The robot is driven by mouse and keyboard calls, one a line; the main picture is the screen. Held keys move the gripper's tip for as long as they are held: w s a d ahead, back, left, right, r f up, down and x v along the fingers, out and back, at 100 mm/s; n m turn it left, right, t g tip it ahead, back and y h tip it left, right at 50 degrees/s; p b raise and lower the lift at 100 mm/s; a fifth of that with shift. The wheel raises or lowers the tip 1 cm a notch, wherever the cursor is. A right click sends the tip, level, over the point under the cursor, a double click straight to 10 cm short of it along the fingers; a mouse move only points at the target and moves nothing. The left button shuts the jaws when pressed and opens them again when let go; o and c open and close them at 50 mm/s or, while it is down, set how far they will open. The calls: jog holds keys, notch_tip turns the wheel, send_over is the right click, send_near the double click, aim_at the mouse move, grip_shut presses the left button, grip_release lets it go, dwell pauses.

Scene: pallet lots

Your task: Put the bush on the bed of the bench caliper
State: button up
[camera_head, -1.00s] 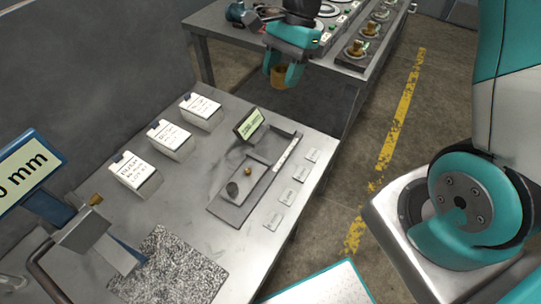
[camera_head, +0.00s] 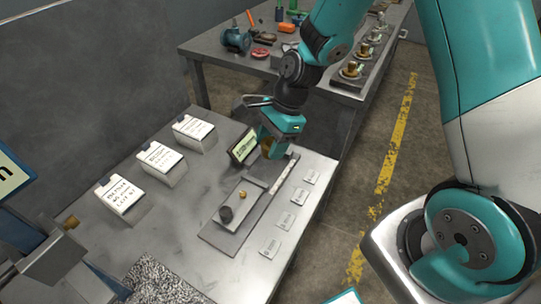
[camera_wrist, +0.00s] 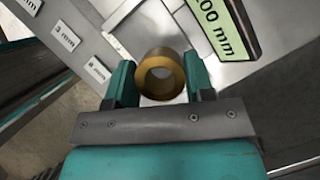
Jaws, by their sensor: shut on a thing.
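The bush is a brass ring (camera_wrist: 161,75), held between the fingers of my gripper (camera_wrist: 160,82) in the wrist view, with its bore facing the camera. In the head view my gripper (camera_head: 268,143) is over the far end of the bench caliper, and the bush (camera_head: 267,147) shows partly between the jaws. The bench caliper (camera_head: 216,236) is a flat grey device on the steel table, with a dark knob and a small brass knob. Its display (camera_head: 244,146) stands beside my gripper; in the wrist view the display (camera_wrist: 222,28) reads "00 mm" in part. Contact between bush and bed cannot be told.
Three labelled white blocks (camera_head: 157,159) stand in a row left of the caliper. Small label plates (camera_head: 279,224) lie along the right table edge. A speckled plate (camera_head: 160,284) lies in front. A second table (camera_head: 220,54) with tools and brass parts stands behind.

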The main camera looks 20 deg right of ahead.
aim_at(271, 165)
jog(key=shift+f, duration=2.05)
jog(key=shift+f, duration=0.1)
jog(key=o, duration=0.7)
jog(key=s+v, duration=0.1)
jog(key=v, duration=1.1)
jog(key=s+a+r+n, duration=0.3)
jog(key=s+n, duration=0.3)
jog(key=n, duration=0.2)
jog(key=s+a+r+n, duration=0.3)
jog(key=s+r+n, duration=0.2)
jog(key=s+n, duration=0.1)
jog(key=s+a+r+n, duration=0.3)
jog(key=s+r+n, duration=0.2)
jog(key=n, duration=0.4)
jog(key=shift+s+a+n+t, duration=0.15)
jog(key=shift+s+n+t, duration=0.15)
jog(key=shift+s, duration=0.3)
